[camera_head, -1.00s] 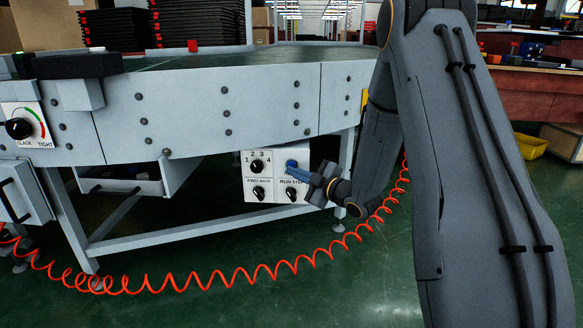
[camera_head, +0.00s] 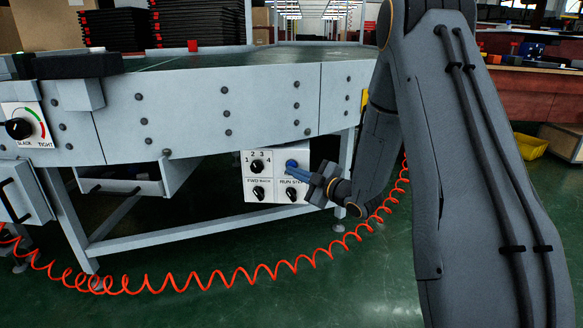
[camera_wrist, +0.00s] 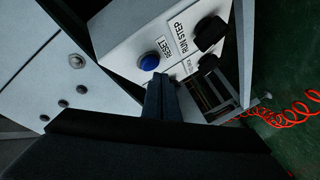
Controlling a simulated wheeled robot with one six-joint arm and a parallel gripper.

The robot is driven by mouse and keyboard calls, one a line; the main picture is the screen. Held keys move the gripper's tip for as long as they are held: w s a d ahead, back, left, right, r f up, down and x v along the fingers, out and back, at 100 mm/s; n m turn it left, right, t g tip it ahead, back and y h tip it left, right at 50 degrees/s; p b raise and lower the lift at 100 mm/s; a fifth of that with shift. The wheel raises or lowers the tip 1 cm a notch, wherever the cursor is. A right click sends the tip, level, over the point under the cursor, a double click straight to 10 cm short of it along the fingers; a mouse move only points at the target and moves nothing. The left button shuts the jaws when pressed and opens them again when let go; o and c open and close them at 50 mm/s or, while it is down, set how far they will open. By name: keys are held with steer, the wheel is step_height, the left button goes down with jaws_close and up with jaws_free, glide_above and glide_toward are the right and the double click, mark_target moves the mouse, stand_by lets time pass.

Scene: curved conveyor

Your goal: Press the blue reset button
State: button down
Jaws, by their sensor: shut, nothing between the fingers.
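The blue reset button (camera_head: 291,164) is on the upper right of a white control panel (camera_head: 250,186) under the conveyor. In the wrist view the round button (camera_wrist: 148,61) shows beside the word RESET. My gripper (camera_head: 291,172) reaches in from the right with its fingers together and empty. In the wrist view its fingertips (camera_wrist: 158,80) are just below the button in the picture. They look very close to the panel face. I cannot tell whether they touch the button.
Black knobs share the panel, among them a numbered dial (camera_head: 257,166) and a run/step switch (camera_head: 291,194). The conveyor frame (camera_head: 220,105) hangs above. A coiled red cable (camera_head: 240,277) runs below and right. Open green floor lies in front.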

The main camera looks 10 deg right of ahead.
steer(key=shift+w, duration=0.15)
steer(key=shift+w+d, duration=0.1)
steer(key=shift+w, duration=0.1)
steer(key=shift+w+d, duration=0.15)
steer(key=shift+w, duration=0.25)
stand_by(0.7)
steer(key=shift+s, duration=0.1)
steer(key=shift+s+a+p, duration=0.25)
steer(key=shift+s+p, duration=0.35)
steer(key=shift+s, duration=0.1)
steer(key=shift+s+a+p, duration=0.25)
steer(key=shift+s+p, duration=0.15)
steer(key=shift+s, duration=0.4)
steer(key=shift+s+a+p, duration=0.3)
steer(key=shift+s+p, duration=0.05)
steer(key=shift+s, duration=0.45)
steer(key=shift+s+a+p, duration=0.25)
steer(key=shift+s+p, duration=0.15)
steer(key=shift+s, duration=0.4)
